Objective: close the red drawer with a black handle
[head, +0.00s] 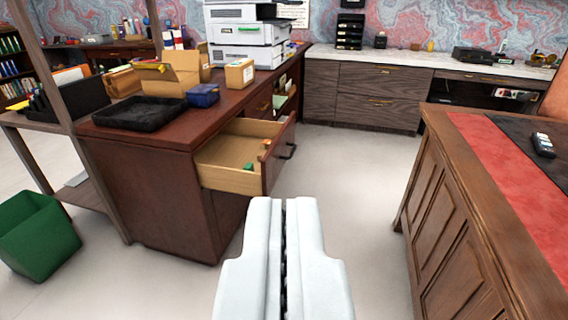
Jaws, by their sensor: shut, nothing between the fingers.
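The red-brown drawer (232,161) stands pulled out of the dark red-brown desk (150,165) left of centre. Its inside is light wood, and a small green object and a small orange object show in it. Its front faces right and is seen edge-on, with a black handle (288,152) on it. My gripper (283,203) is shut and empty at the lower middle of the picture. In the picture its fingertips are below and close to the drawer's front; the gap in depth is hard to tell.
A wooden desk with a red top (505,165) stands on the right. Clear pale floor (345,170) lies between the desks. A green bin (38,238) stands at the left by a shelf. Boxes, a black tray (140,112) and a printer (245,35) sit on the desk top.

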